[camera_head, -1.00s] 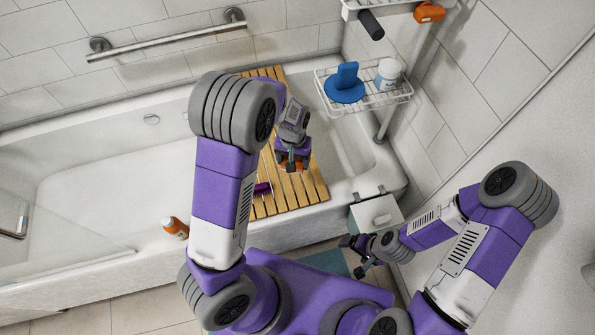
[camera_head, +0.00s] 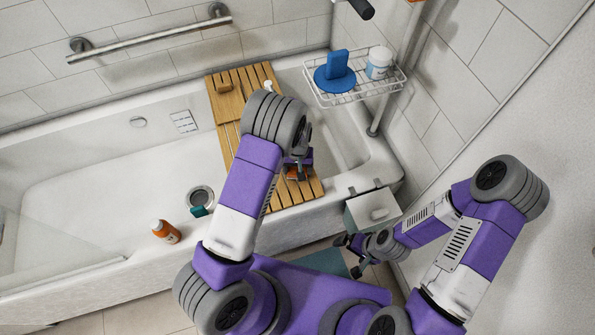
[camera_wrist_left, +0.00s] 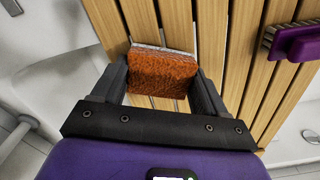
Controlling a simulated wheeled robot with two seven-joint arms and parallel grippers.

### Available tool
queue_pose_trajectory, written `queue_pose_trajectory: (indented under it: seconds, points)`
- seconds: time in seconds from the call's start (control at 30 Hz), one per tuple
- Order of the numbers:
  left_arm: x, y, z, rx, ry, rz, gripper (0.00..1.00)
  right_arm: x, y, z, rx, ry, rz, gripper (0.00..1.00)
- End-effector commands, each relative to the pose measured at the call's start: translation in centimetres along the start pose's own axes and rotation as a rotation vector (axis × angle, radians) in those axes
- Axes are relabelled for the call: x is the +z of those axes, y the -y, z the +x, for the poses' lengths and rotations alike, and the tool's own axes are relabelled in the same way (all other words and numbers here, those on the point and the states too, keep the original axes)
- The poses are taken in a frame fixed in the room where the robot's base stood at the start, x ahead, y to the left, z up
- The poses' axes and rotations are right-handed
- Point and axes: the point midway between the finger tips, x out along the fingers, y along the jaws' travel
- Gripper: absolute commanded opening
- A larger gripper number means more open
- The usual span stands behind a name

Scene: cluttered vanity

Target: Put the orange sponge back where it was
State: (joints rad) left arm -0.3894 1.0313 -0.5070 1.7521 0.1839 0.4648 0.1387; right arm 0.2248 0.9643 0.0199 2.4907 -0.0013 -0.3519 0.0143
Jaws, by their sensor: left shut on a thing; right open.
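The orange sponge (camera_wrist_left: 162,72) has a pale backing layer and sits between the fingers of my left gripper (camera_wrist_left: 165,90), which is shut on it. In the head view the sponge (camera_head: 292,173) shows only in part at my left gripper (camera_head: 298,176), over the near half of the slatted wooden bath tray (camera_head: 262,76). In the left wrist view the slats lie right behind the sponge; I cannot tell whether it touches them. My right gripper (camera_head: 354,257) is open and empty, low in front of the tub, beside the white bin.
A purple brush (camera_wrist_left: 296,42) lies on the tray. A wire shelf (camera_head: 350,99) holds a blue object (camera_head: 337,72) and a white jar (camera_head: 378,62). A white bin (camera_head: 374,208) stands by the tub.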

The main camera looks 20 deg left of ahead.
Motion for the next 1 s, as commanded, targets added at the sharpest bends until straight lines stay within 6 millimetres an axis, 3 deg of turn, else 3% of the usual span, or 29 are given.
queue_pose_trajectory:
  seconds: [0.07,0.43,0.47,0.6,1.0]
  points:
    - [0.05,0.01,1.2,-0.001,0.002,0.001,0.49,-0.03,-0.19,0.51,0.0,0.0,0.0,1.0]
    - [0.0,0.01,1.51,0.0,0.0,0.001,0.49,-0.03,-0.25,0.66,0.0,0.0,0.0,1.0]
    - [0.0,0.01,1.53,0.0,0.0,0.0,0.75,-0.03,-0.25,0.67,0.0,0.0,0.0,1.0]
    - [0.0,0.02,1.44,0.0,0.0,0.001,0.96,-0.02,-0.23,0.59,0.0,0.0,0.0,1.0]
    - [-0.01,0.0,0.72,0.0,0.0,0.001,0.99,-0.01,-0.07,0.17,0.0,0.0,0.0,1.0]
